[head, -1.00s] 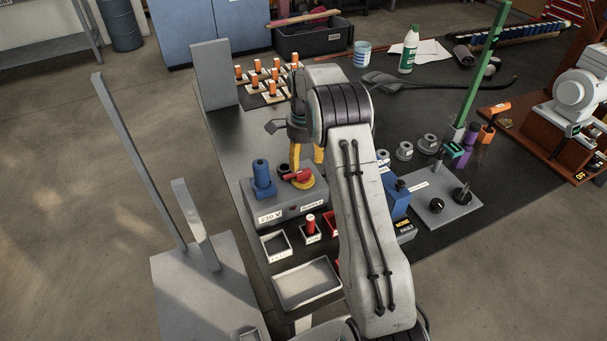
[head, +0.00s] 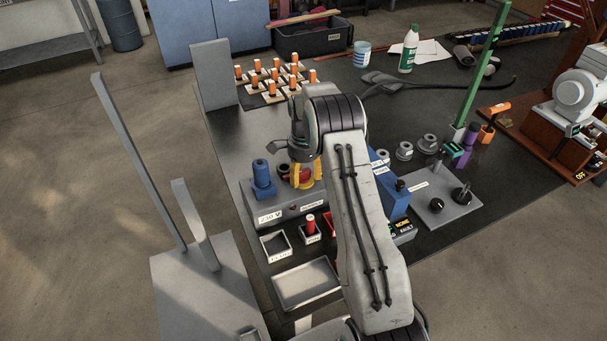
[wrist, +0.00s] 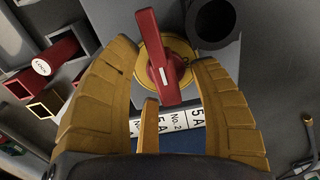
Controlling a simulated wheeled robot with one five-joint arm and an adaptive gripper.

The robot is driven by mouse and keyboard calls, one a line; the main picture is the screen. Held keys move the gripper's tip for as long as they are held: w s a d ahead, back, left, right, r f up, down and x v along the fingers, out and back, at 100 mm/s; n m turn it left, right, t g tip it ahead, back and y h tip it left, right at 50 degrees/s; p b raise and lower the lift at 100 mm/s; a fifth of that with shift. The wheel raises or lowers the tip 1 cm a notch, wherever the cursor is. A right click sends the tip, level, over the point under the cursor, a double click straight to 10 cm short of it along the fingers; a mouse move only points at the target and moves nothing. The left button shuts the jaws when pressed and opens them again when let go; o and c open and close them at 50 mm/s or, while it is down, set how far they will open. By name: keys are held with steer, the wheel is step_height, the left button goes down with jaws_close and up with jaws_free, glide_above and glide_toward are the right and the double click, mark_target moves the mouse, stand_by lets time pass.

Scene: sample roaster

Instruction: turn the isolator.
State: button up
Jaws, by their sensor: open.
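The isolator is a red bar handle (wrist: 160,62) on a yellow round plate (wrist: 180,52), on top of a grey box (head: 285,207) marked 230 V. In the wrist view the handle points up the picture, leaning slightly left. My gripper (wrist: 165,60) is open, its yellow fingers on either side of the handle, with a gap visible at least on the left. In the head view my gripper (head: 304,178) is low over the box's right part and hides most of the isolator.
A blue cylinder (head: 263,178) stands on the box left of my gripper. Small trays (head: 276,247) and a red-topped piece (head: 311,222) lie in front. A blue unit (head: 396,202) stands right, partly behind my arm. Several orange-topped pieces (head: 275,75) stand behind.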

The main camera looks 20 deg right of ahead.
jaws_close()
stand_by(0.4)
steer(key=shift+m, duration=0.3)
steer(key=m+b, duration=0.1)
steer(key=m, duration=0.4)
steer(key=shift+a+m, duration=0.15)
steer(key=shift+m, duration=0.15)
steer(key=m, duration=0.5)
steer(key=shift+w+a, duration=0.1)
steer(key=shift+f+m, duration=0.1)
steer(key=shift+m, duration=0.3)
jaws_free()
